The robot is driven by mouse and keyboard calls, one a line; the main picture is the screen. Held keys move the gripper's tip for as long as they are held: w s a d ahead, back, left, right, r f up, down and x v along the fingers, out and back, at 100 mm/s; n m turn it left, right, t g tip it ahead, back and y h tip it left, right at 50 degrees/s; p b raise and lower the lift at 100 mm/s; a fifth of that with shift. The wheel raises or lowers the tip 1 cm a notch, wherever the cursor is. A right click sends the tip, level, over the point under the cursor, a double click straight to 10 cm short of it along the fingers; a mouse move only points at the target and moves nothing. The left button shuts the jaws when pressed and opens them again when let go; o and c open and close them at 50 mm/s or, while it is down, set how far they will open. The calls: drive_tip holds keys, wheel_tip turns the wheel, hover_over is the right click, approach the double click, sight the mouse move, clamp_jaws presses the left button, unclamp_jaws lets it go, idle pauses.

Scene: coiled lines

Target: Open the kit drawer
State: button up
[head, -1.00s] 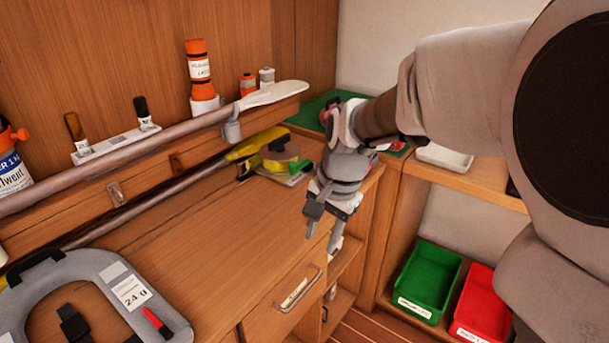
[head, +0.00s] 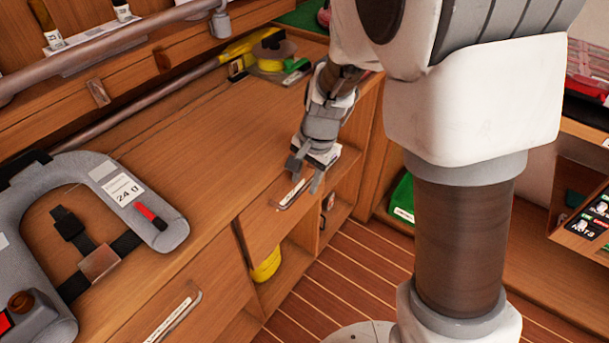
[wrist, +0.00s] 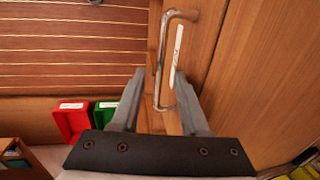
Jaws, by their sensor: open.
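A wooden drawer front (head: 262,222) with a metal bar handle (head: 291,195) and a white label is set in the bench's front. The label is too small to read, so I cannot tell whether this is the kit drawer. My gripper (head: 305,178) is open and empty at this handle, pointing down toward it. In the wrist view the handle (wrist: 161,62) lies between the two spread fingers (wrist: 158,102), with the label (wrist: 178,56) beside it. I cannot tell whether a finger touches the handle. The drawer looks shut.
A second drawer handle with a label (head: 172,318) is nearer on the same bench. A grey horseshoe-shaped case (head: 170,232) lies on the benchtop. An open shelf holds a yellow roll (head: 266,264). Green (wrist: 104,113) and red bins (wrist: 70,122) stand beyond. The striped floor is clear.

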drive_tip(key=shift+f, duration=0.45)
drive_tip(key=shift+c, duration=0.2)
clamp_jaws()
idle(1.0)
